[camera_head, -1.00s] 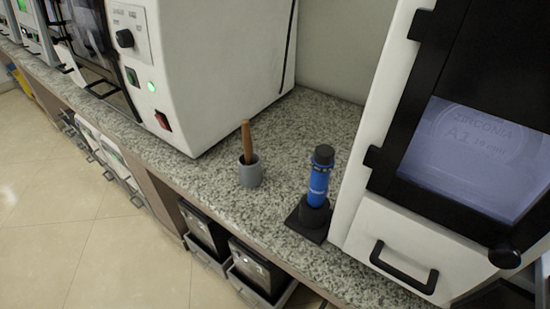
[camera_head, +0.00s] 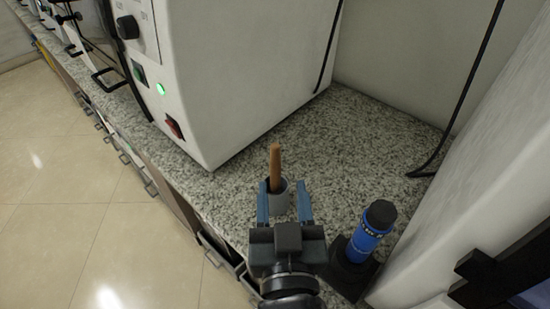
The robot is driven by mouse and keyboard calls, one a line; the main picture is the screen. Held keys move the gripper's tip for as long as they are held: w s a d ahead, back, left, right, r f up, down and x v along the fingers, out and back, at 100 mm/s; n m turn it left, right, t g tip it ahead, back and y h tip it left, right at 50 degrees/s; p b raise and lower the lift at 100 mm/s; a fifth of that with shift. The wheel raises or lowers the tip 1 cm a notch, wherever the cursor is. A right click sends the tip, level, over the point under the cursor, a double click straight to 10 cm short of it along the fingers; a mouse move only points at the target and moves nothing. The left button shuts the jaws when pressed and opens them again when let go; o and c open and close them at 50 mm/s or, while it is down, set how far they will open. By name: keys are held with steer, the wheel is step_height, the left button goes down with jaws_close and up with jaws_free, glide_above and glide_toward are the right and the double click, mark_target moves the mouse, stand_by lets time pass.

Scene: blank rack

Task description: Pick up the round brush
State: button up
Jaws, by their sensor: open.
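The round brush (camera_head: 275,166) stands upright in a small grey cup (camera_head: 281,203) on the speckled counter. Only its brown wooden handle shows; its lower end is hidden inside the cup. My gripper (camera_head: 284,203) is open, with its two blue fingers pointing away from me toward the cup. In the picture one finger lies at the cup's left side and the other at its right. I cannot tell whether the fingers touch the cup or are above it. Nothing is held.
A blue cylindrical device (camera_head: 371,232) in a black stand (camera_head: 347,268) is close to the right of my gripper. A white machine (camera_head: 225,80) stands behind left, another white cabinet (camera_head: 480,180) at right. Counter (camera_head: 350,135) behind the cup is clear.

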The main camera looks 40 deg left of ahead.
mark_target(276, 167)
steer(key=x, duration=0.2)
steer(key=shift+w+a, duration=0.2)
steer(key=shift+a, duration=0.1)
steer(key=shift+a+f+p+x, duration=0.1)
steer(key=shift+f+p+x, duration=0.1)
steer(key=shift+x, duration=0.7)
steer(key=shift+a+f+p+x, duration=0.1)
steer(key=shift+p+x, duration=0.15)
steer(key=shift+x, duration=0.6)
steer(key=shift+f+p+x, duration=0.1)
steer(key=shift+p+x, duration=0.1)
steer(key=shift+x, duration=0.7)
steer(key=shift+s, duration=0.25)
steer(key=shift+c, duration=0.4)
jaws_close()
